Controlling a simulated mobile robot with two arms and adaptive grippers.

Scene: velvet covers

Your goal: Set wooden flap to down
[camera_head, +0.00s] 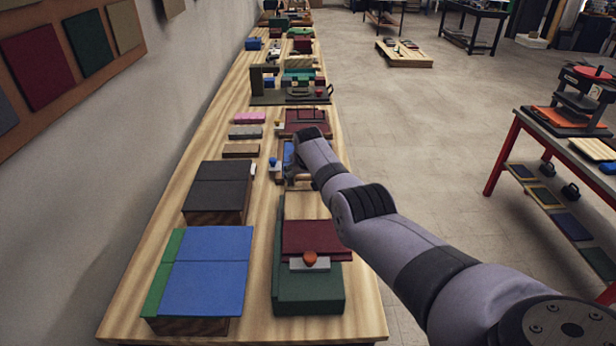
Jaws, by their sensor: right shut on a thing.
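A light wooden panel (306,205), which appears to be the wooden flap, rises at the far end of a green box (309,296) near the table's right edge. It looks raised rather than flat, though its exact tilt is hard to tell. My right arm reaches in from the lower right. Its gripper (291,174) is at the panel's far upper edge and appears shut on it; the fingers are small and partly hidden by my arm. A dark red cover (318,238) with an orange-red knob (310,258) lies on the green box. My left gripper is out of view.
The long wooden table (130,318) carries a blue-topped box (208,262) and a dark grey box (219,186) to the left. Small blocks and a dark red panel (306,119) lie beyond my gripper. Open floor (410,150) is to the right.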

